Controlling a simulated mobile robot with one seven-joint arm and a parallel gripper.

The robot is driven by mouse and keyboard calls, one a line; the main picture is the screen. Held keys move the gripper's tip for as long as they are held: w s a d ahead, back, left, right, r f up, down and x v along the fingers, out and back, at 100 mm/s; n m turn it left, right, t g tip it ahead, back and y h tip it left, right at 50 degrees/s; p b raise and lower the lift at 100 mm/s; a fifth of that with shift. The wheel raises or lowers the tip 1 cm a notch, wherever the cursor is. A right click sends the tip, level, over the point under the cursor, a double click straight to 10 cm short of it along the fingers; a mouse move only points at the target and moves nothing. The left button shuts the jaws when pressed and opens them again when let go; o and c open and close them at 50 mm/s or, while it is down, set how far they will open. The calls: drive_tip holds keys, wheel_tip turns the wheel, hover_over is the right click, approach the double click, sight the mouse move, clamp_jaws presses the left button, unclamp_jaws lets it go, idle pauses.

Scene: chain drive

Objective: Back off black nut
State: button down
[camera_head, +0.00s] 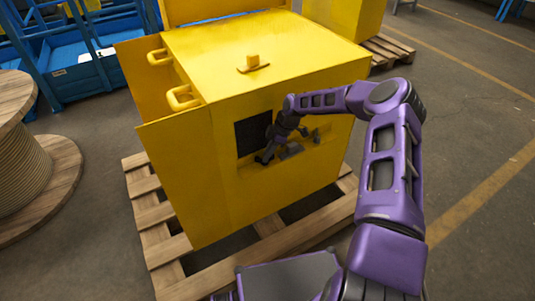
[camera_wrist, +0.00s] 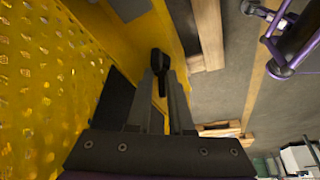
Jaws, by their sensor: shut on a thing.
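The black nut (camera_wrist: 160,65) is a small dark piece between the tips of my gripper's two fingers (camera_wrist: 161,85) in the wrist view. The fingers are shut on it, and they hide part of it. In the head view my gripper (camera_head: 267,154) is at the recessed front of the yellow housing (camera_head: 210,150), just below a dark square panel (camera_head: 254,133). The nut is too small and too covered there to make out clearly. I cannot tell how far it sits along any thread.
Grey parts (camera_head: 290,150) lie on the housing's ledge, right beside my gripper. The housing stands on a wooden pallet (camera_head: 160,215). A wooden cable reel (camera_head: 55,165) stands at the left, blue racks (camera_head: 80,75) behind. Floor at the right is clear.

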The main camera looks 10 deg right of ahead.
drive_tip(key=c, duration=0.8)
unclamp_jaws()
drive_tip(key=shift+m+p, duration=0.3)
